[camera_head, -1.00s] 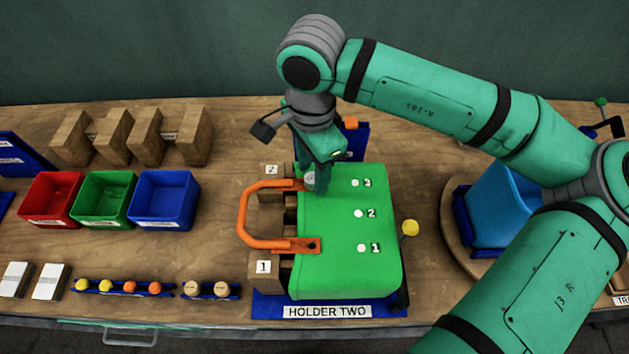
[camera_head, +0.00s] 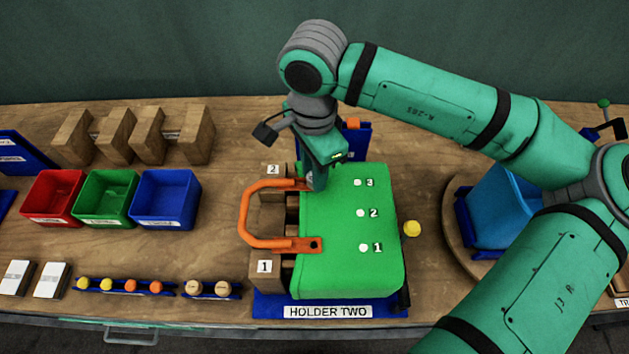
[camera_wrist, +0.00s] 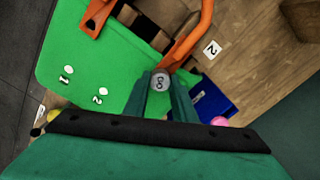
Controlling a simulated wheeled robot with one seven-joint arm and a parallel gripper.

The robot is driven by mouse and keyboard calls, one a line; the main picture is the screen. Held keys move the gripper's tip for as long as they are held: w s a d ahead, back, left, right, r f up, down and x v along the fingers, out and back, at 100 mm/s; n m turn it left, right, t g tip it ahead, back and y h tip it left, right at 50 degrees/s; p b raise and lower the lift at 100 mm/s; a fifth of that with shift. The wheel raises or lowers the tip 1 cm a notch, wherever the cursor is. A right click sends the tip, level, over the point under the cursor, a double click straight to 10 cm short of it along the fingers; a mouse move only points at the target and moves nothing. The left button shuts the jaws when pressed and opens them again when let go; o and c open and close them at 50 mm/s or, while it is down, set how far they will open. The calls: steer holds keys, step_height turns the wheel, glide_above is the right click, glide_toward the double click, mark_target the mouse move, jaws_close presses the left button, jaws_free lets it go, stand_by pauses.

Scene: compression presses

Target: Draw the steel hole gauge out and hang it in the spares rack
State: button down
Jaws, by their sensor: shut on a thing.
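The steel hole gauge (camera_wrist: 161,82) shows in the wrist view as a small grey round end with dark marks, between my fingertips. The rest of it is hidden. My gripper (camera_head: 317,185) is shut on it, pointing down at the far left corner of the green block (camera_head: 335,265), by the upper end of the orange handle (camera_head: 244,215). It also shows in the wrist view (camera_wrist: 163,85). The block bears white spots numbered 1 to 3 and stands on a blue base labelled HOLDER TWO (camera_head: 270,306). I cannot tell which thing is the spares rack.
Red (camera_head: 53,198), green (camera_head: 105,200) and blue (camera_head: 164,200) bins stand left. Several wooden blocks (camera_head: 195,135) stand behind them. A yellow knob (camera_head: 412,229) is right of the green block. A blue container (camera_head: 500,208) stands on a round board further right. Bare table lies left of the handle.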

steer(key=shift+w+r, duration=0.1)
steer(key=shift+r, duration=0.65)
steer(key=shift+r, duration=0.25)
steer(key=shift+s+a+r, duration=0.1)
steer(key=shift+s+r, duration=0.1)
steer(key=shift+r, duration=0.05)
steer(key=shift+w+r, duration=0.15)
steer(key=shift+r, duration=0.05)
stand_by(0.4)
steer(key=shift+r, duration=0.15)
steer(key=shift+d+r, duration=0.2)
steer(key=shift+r, duration=0.2)
steer(key=shift+a+r, duration=0.2)
steer(key=shift+r, duration=1.15)
